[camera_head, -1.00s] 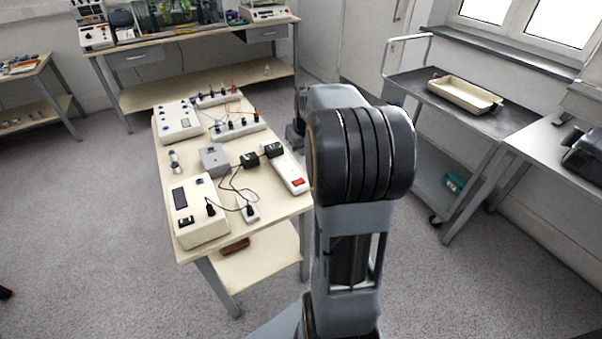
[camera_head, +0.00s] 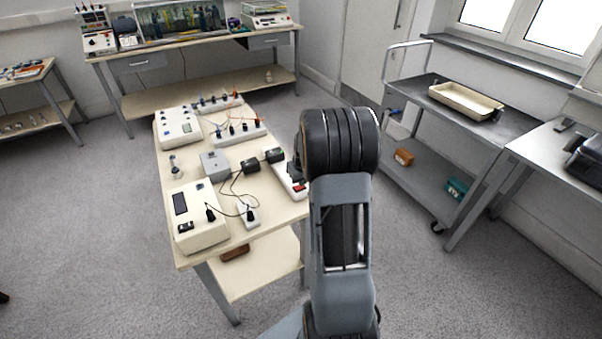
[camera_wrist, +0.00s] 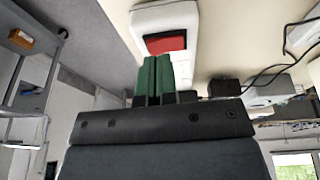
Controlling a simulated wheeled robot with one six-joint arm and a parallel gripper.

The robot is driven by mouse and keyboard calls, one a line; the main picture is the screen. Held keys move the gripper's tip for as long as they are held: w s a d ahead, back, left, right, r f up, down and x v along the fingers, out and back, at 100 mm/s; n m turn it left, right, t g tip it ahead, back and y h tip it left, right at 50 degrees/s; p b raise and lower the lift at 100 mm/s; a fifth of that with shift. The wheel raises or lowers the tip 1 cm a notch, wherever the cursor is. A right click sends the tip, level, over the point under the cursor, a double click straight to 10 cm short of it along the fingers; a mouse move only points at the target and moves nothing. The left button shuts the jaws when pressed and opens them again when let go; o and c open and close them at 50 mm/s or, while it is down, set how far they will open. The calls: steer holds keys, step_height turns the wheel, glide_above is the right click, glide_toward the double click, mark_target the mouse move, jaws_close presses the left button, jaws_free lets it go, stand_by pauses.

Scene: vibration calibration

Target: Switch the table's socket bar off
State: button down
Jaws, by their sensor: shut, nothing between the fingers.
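The white socket bar (camera_head: 286,176) lies along the right edge of the cream table (camera_head: 262,226), with a black plug at its far end. Its red switch shows in the wrist view (camera_wrist: 165,44), and part of it shows in the head view (camera_head: 299,188). My gripper (camera_wrist: 153,60) is shut and empty, its green fingertips close together just beside the red switch. I cannot tell whether the fingertips touch the bar. In the head view my arm covers part of the table's right side, and the fingertips are hard to make out there.
On the table stand a cream meter box (camera_head: 199,222), a grey box (camera_head: 214,166), black adapters (camera_head: 250,166) with cables, and a white socket (camera_head: 249,214). A grey trolley (camera_head: 425,150) stands to the right. Open floor lies left of the table.

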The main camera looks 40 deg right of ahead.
steer(key=shift+f, duration=0.3)
steer(key=shift+d+f+b, duration=0.25)
steer(key=shift+f+b, duration=0.4)
steer(key=shift+b, duration=0.1)
steer(key=shift+s+r, duration=0.15)
steer(key=shift+r, duration=0.15)
steer(key=shift+f, duration=0.1)
steer(key=shift+a, duration=0.25)
steer(key=shift+w+a+p, duration=0.2)
steer(key=shift+a+p, duration=0.1)
steer(key=shift+a, duration=0.3)
steer(key=shift+r, duration=0.2)
